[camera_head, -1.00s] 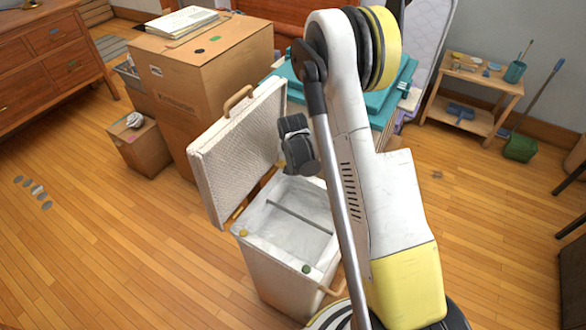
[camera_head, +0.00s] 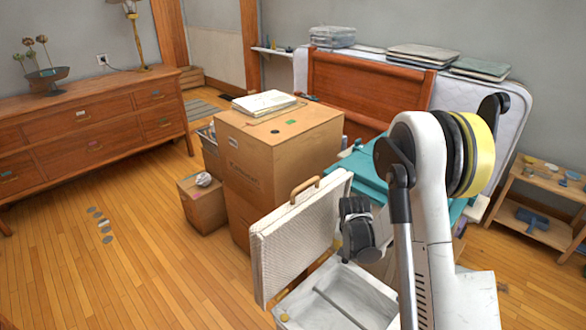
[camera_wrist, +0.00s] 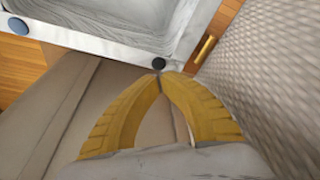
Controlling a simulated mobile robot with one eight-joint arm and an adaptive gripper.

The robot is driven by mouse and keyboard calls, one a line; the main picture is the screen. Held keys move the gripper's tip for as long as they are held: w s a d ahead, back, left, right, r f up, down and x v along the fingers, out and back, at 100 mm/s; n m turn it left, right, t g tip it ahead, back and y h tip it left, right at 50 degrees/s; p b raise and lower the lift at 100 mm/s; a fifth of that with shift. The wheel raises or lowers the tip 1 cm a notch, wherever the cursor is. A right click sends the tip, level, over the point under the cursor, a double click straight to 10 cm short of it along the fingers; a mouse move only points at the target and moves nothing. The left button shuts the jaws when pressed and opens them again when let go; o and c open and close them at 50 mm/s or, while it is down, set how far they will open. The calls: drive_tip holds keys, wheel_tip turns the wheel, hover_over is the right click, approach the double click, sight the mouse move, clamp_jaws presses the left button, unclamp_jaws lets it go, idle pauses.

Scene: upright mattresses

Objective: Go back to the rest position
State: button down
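My gripper (camera_wrist: 160,76) shows in the wrist view as two yellow fingers curving together, their tips meeting. It is shut with nothing visible between the fingers. Its tips appear beside the rim of a white-lined hamper (camera_wrist: 110,45); I cannot tell if they touch. In the head view my arm stands at the right and its fingers are not visible. The hamper (camera_head: 345,300) stands open, with its woven lid (camera_head: 300,240) raised on the left. The lid also fills the right of the wrist view (camera_wrist: 275,70).
Left of the hamper stand a large cardboard box (camera_head: 265,160) and a small one (camera_head: 203,205). A mattress (camera_head: 510,115) leans at the back wall. A dresser (camera_head: 85,125) is at the left, a low wooden shelf (camera_head: 540,205) at the right. Front-left floor is mostly open.

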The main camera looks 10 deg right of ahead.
drive_tip(key=s+a+r+n+t, duration=0.1)
drive_tip(key=s+a+r, duration=0.25)
drive_tip(key=r, duration=0.65)
drive_tip(key=s+a+r+n+t, duration=0.1)
drive_tip(key=s+a+r, duration=0.3)
drive_tip(key=r, duration=0.7)
drive_tip(key=s+a+r+n+t, duration=0.1)
drive_tip(key=s+a+r, duration=0.1)
drive_tip(key=s, duration=0.6)
drive_tip(key=s+a+r+n+t+y, duration=0.1)
drive_tip(key=s+r, duration=0.3)
drive_tip(key=s, duration=0.5)
drive_tip(key=shift+s+a+r+n, duration=0.2)
drive_tip(key=shift+a+r+n, duration=0.15)
drive_tip(key=shift+a+n, duration=0.35)
drive_tip(key=shift+a, duration=0.1)
